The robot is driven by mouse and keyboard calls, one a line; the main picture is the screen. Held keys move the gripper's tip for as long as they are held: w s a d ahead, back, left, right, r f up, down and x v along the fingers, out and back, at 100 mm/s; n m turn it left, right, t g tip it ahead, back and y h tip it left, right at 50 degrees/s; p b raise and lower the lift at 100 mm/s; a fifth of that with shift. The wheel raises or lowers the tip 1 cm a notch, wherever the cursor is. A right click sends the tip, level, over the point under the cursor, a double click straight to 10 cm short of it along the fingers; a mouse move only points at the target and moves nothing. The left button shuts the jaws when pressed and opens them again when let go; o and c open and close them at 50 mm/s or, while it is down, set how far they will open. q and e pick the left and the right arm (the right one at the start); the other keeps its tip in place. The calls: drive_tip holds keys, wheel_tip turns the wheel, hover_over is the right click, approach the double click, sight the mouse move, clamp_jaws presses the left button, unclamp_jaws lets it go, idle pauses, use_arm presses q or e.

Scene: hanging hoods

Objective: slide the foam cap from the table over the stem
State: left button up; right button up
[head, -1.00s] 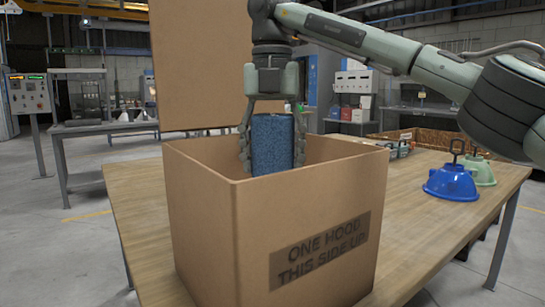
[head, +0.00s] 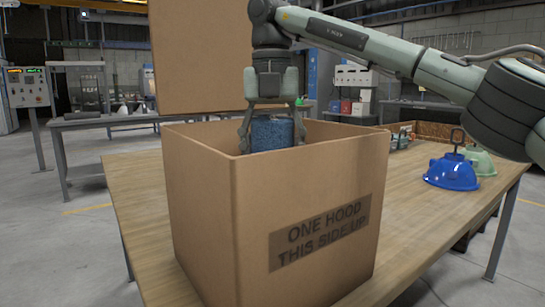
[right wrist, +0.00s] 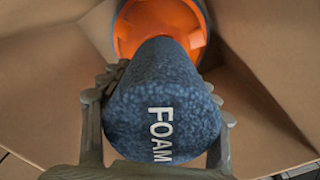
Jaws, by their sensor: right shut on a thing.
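The blue speckled foam cap (head: 272,133), marked FOAM, is held between the fingers of my right gripper (head: 273,120). Its lower part is hidden behind the near wall of the cardboard box (head: 200,200). In the right wrist view the foam cap (right wrist: 162,110) sits between the fingers of the right gripper (right wrist: 160,115). Beyond it, inside the box, is an orange hood (right wrist: 160,22). The stem does not show; the cap covers the hood's middle, and I cannot tell whether they touch. My left gripper is not in view.
The box stands on a wooden table (head: 440,215) with a flap raised at the back (head: 200,60). A blue hood (head: 452,172) and a pale green hood (head: 480,160) stand on the table at the right. A crate (head: 435,130) is behind them.

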drive_tip(key=shift+f, duration=0.25)
idle(0.3)
drive_tip(key=shift+f+b, duration=0.65)
drive_tip(key=shift+f, duration=0.35)
drive_tip(key=o, duration=1)
drive_tip(key=shift+o, duration=0.5)
drive_tip(key=shift+o, duration=1.3)
